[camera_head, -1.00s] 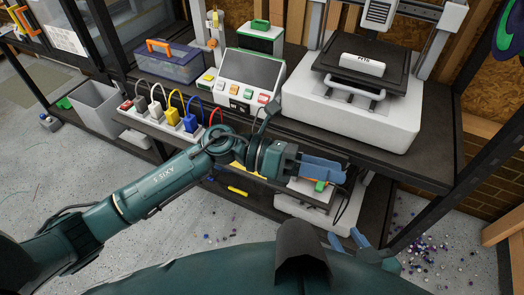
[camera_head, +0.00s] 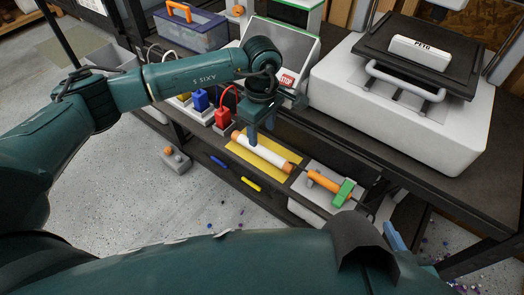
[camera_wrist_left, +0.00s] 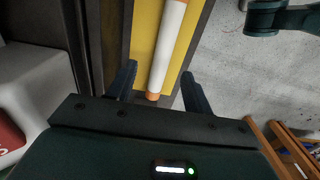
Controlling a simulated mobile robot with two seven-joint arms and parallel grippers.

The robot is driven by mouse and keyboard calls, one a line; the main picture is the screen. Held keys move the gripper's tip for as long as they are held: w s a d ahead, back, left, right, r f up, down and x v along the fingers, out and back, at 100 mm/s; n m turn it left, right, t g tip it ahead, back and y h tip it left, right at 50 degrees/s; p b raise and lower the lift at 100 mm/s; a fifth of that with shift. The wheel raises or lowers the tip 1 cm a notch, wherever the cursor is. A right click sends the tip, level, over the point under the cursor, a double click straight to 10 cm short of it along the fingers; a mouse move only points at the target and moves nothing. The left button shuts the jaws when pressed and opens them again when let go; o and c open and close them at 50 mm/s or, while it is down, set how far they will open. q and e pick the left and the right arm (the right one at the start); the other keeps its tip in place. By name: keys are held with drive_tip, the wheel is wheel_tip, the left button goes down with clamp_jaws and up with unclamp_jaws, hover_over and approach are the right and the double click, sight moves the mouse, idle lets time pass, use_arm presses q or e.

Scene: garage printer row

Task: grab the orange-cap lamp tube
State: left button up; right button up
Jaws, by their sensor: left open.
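The lamp tube (camera_head: 262,152) is white with orange end caps and lies on a yellow mat (camera_head: 237,152) on the lower shelf. My left gripper (camera_head: 261,135) points down over the tube near its far-left part, with the fingers apart. In the left wrist view the tube (camera_wrist_left: 168,45) runs between the open fingers of the gripper (camera_wrist_left: 158,88), its near orange cap low between them. I cannot tell whether the fingers touch it. Of my right gripper, only a blue finger part (camera_head: 394,237) shows beside my body, so its jaws are unclear.
An orange-and-green tool (camera_head: 328,186) lies right of the tube on a pale block. Red and blue plugs (camera_head: 222,117) stand close to the left. A panel with a STOP button (camera_head: 287,80) rises behind my gripper. A large white press (camera_head: 400,110) fills the right.

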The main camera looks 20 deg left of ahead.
sight(261, 148)
use_arm(q)
drive_tip(key=shift+s+d+f+b, duration=0.1)
drive_tip(key=shift+s+f+b, duration=0.1)
drive_tip(key=shift+f, duration=1.4)
drive_tip(key=shift+s+f+b, duration=0.1)
drive_tip(key=shift+f+b, duration=0.1)
drive_tip(key=shift+f, duration=1.35)
drive_tip(key=shift+c, duration=0.2)
drive_tip(key=c, duration=1.1)
